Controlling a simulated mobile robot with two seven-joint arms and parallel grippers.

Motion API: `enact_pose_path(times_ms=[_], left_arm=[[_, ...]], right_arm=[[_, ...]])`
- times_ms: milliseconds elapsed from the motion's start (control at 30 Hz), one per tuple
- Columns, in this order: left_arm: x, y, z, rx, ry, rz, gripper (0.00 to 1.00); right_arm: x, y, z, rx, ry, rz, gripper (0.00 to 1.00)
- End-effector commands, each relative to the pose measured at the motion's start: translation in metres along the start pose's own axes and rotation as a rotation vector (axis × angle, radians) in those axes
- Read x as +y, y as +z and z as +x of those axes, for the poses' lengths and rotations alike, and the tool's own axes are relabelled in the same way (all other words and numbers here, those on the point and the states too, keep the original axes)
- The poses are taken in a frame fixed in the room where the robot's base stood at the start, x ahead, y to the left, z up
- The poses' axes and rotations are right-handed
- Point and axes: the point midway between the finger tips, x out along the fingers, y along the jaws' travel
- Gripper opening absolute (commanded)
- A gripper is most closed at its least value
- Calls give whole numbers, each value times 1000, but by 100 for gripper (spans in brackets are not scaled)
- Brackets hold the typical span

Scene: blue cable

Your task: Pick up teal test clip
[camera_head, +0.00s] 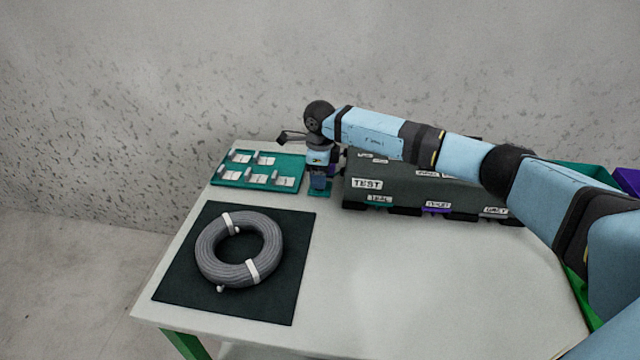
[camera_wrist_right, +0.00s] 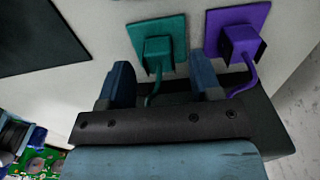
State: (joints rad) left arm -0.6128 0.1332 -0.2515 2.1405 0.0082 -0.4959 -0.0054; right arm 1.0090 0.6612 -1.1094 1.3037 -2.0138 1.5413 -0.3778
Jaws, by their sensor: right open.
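The teal test clip (camera_wrist_right: 158,52) shows in the right wrist view as a small block on a square teal plate, with a teal lead running back toward the dark box. In the head view a bit of teal (camera_head: 320,192) shows under my right gripper (camera_head: 319,181), which hides most of the clip. My right gripper (camera_wrist_right: 161,66) is open and points down at the clip. Its two blue fingers lie on either side of the clip's block; I cannot tell whether they touch it. My left gripper is in neither view.
A purple clip (camera_wrist_right: 240,42) stands close to the right of the teal one. The dark box labelled TEST (camera_head: 415,180) is beside my gripper. A teal board with cards (camera_head: 232,172) and a grey cable coil (camera_head: 215,265) on a dark mat (camera_head: 290,275) lie left. The table's front (camera_head: 400,290) is clear.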

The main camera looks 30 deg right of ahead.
Motion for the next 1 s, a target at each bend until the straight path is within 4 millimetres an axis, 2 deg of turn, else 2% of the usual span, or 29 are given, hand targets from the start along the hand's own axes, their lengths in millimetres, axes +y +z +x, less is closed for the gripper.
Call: enact_pose_path(times_ms=[33,133,367,467,600,1000], left_arm=[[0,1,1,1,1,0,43],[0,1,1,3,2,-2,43],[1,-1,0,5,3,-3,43],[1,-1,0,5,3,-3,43],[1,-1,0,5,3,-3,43],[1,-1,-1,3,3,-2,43]], right_arm=[[1,0,10,0,2,0,58],[1,0,22,0,3,0,58],[1,0,24,-2,0,-1,58],[1,0,24,-2,1,0,40],[1,0,24,-2,1,0,8],[0,0,19,-2,0,0,7]])
